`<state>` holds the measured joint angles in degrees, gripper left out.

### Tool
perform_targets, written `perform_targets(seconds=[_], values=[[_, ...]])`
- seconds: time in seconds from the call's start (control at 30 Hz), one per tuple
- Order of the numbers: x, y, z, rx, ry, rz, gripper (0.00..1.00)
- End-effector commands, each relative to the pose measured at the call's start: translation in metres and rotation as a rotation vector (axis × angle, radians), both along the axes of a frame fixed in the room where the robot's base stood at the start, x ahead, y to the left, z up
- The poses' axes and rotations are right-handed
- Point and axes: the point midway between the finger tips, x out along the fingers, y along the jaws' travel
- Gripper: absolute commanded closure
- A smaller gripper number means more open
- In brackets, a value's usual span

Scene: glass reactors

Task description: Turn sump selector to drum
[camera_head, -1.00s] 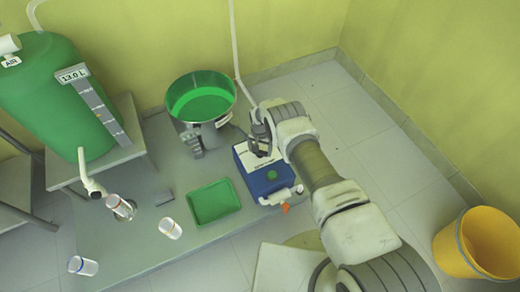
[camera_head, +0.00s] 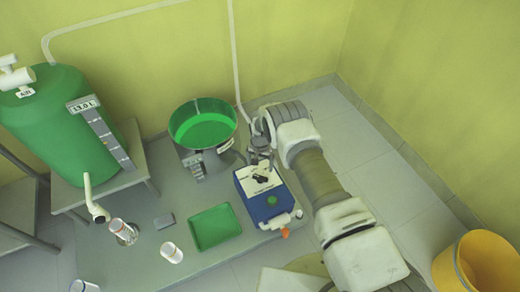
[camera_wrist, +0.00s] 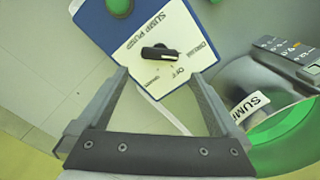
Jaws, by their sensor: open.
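The sump selector is a black knob (camera_wrist: 160,53) on the white panel (camera_wrist: 158,32) marked SUMP PUMP, with labels around it including OFF and DRUM. In the wrist view the knob lies roughly level across the picture; which label it points at I cannot tell for sure. The panel tops a blue pump box (camera_head: 268,207) with a green button (camera_head: 272,200). My gripper (camera_wrist: 160,75) is open and empty. Its fingers straddle the panel's near end in the wrist view, with the knob just beyond the fingertips and apparently apart from them.
A sump vessel (camera_head: 203,145) with green liquid stands behind and left of the box. A green tank (camera_head: 62,130) is at far left, a yellow bucket (camera_head: 485,265) at right.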

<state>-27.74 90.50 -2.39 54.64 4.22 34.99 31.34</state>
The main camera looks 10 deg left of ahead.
Motion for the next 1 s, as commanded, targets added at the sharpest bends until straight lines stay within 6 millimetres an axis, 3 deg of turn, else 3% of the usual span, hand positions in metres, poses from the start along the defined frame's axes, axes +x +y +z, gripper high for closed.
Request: perform_targets(seconds=[0.03,0.1,0.4,1.0], values=[[0.001,0.001,0.019,0.001,-0.001,0.000,0.00],[0.000,0.001,0.035,0.001,-0.001,0.000,0.00],[0.000,0.000,0.078,0.000,0.001,0.001,0.00],[0.000,0.000,0.083,0.000,0.001,0.002,0.00]])
